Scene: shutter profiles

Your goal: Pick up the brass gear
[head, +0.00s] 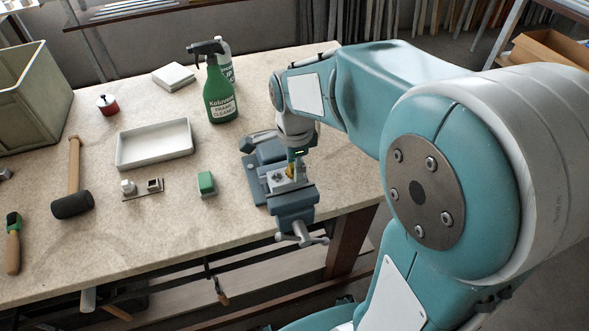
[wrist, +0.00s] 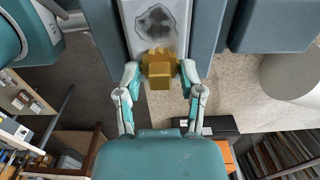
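The brass gear (wrist: 159,68) is a gold toothed piece with a square block on its near side in the wrist view. It also shows small and partly hidden in the head view (head: 290,172), at the blue-grey vise (head: 292,199). My gripper (wrist: 159,74) has one fingertip at each side of the gear, partly closed, and both tips appear to touch it. A pale block (wrist: 155,22) with a dark patch lies between the vise's bars, right beside the gear. I cannot tell whether the gear still rests on it.
A green spray bottle (head: 220,92) stands behind the vise. A green-topped block (head: 206,184), a white tray (head: 154,144), a small fixture plate (head: 143,189) and a mallet (head: 73,188) lie to the left. Bare benchtop (head: 230,270) shows between some of them.

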